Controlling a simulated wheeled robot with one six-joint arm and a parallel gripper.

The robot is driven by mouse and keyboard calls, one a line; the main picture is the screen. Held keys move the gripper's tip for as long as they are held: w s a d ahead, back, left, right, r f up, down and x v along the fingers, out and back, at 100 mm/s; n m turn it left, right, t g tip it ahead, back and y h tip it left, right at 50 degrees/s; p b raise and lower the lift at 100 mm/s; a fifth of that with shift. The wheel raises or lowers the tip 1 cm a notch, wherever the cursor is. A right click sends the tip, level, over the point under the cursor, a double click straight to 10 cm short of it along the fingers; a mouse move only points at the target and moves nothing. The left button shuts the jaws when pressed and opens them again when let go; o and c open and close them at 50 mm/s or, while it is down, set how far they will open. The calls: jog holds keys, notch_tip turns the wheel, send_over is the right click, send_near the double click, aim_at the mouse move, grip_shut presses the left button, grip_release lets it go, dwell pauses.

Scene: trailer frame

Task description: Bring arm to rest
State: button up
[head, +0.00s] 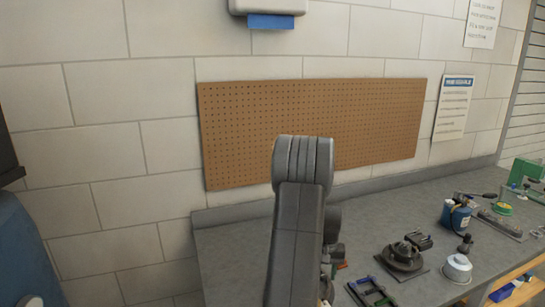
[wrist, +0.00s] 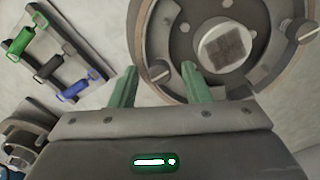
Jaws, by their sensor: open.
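My gripper (wrist: 160,85) shows in the wrist view with its two green fingers apart and nothing between them. Its fingertips are close to a round metal device with a pale centre (wrist: 225,48), which fills the upper right of that view. I cannot tell whether they touch it. In the head view my dark grey arm rises in the middle, in front of the pegboard, and hides part of the bench. The gripper itself does not show clearly there.
The grey workbench (head: 235,245) runs along the wall under a brown pegboard (head: 385,120). On it are a rack with coloured clips (wrist: 58,62), a dark round-based vise (head: 404,258), a white canister (head: 458,267) and a blue can (head: 457,217). Bare bench lies left of my arm.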

jog(key=shift+m+p, duration=0.8)
jog(key=shift+m, duration=0.7)
jog(key=shift+s, duration=0.1)
